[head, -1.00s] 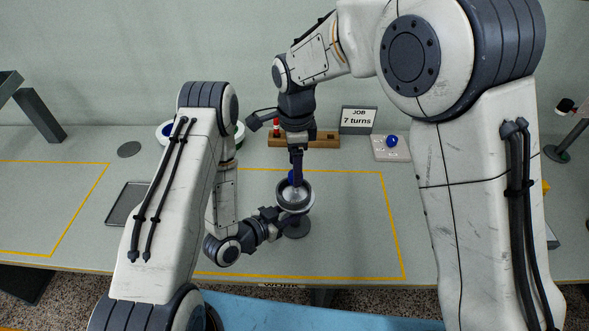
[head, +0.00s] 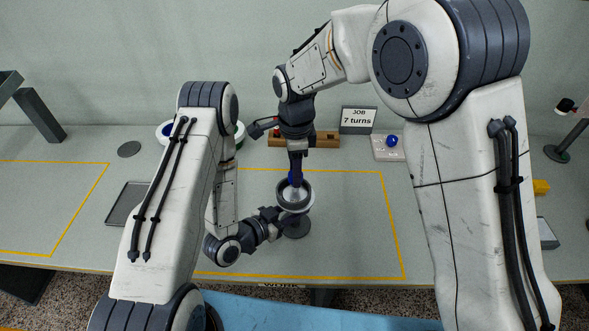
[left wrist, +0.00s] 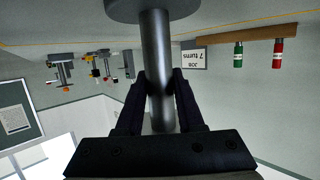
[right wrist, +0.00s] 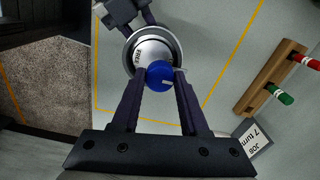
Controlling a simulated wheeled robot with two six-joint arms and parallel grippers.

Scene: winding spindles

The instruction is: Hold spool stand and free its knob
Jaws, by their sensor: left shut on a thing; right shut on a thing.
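The spool stand has a dark round foot (head: 298,229), a grey post (left wrist: 157,55) and a silver spool (head: 294,196) with a dark rim on top. My right gripper (head: 295,180) comes down from above and is shut on the blue knob. Its fingertips (right wrist: 160,82) flank the knob and hide part of the spool.
Behind the stand are a wooden rack (head: 325,140) with red and green pieces and a sign (head: 358,120) reading "JOB 7 turns". A pale plate (head: 390,154) with a blue ball is at right. A dark tray (head: 126,203) lies at left. The yellow-outlined area (head: 350,225) is mostly clear.

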